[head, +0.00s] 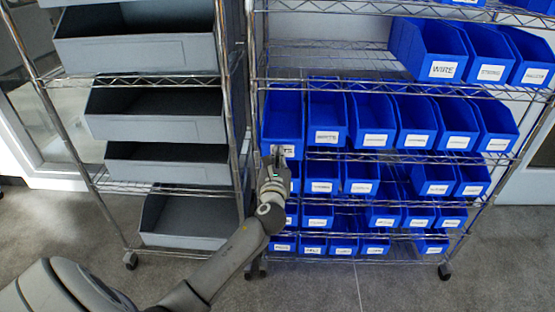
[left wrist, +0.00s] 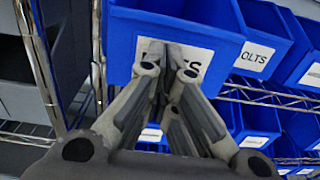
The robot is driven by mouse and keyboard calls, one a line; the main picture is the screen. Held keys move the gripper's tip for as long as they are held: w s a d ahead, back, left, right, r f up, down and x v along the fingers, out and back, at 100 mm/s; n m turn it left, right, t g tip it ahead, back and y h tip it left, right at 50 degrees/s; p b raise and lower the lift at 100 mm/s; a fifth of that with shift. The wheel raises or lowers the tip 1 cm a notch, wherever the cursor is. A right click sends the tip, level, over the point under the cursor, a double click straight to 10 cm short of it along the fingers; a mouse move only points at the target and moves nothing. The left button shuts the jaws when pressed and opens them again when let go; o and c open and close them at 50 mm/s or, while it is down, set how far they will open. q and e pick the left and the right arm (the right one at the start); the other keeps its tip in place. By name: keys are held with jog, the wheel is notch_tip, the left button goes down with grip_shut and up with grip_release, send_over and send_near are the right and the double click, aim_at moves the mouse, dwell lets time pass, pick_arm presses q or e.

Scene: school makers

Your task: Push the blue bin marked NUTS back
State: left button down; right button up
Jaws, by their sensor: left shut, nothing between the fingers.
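The blue NUTS bin (head: 281,110) is the leftmost bin in its shelf row in the head view. Its front sticks out farther than the bins beside it. In the left wrist view its blue front (left wrist: 122,42) fills the upper middle, and its white label (left wrist: 192,66) is partly covered, with only its last letters readable. My left gripper (head: 277,155) is shut and empty, its fingertips (left wrist: 158,50) up against the front face over the label. I cannot tell for sure whether they touch. My right gripper is not in view.
The BOLTS bin (left wrist: 262,45) stands just right of the NUTS bin. A chrome rack post (head: 253,90) rises close on the left, with grey bins (head: 155,128) beyond it. More blue bins fill the shelves below. A wire shelf above (head: 330,62) is bare on its left part.

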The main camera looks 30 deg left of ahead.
pick_arm(q)
jog(key=x, duration=0.6)
jog(key=shift+w+p, duration=0.15)
jog(key=shift+p, duration=0.25)
jog(key=shift+w+a, duration=0.25)
jog(key=shift+w, duration=0.05)
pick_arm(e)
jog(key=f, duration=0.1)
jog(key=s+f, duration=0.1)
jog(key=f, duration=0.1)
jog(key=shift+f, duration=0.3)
pick_arm(q)
jog(key=shift+s+f, duration=0.1)
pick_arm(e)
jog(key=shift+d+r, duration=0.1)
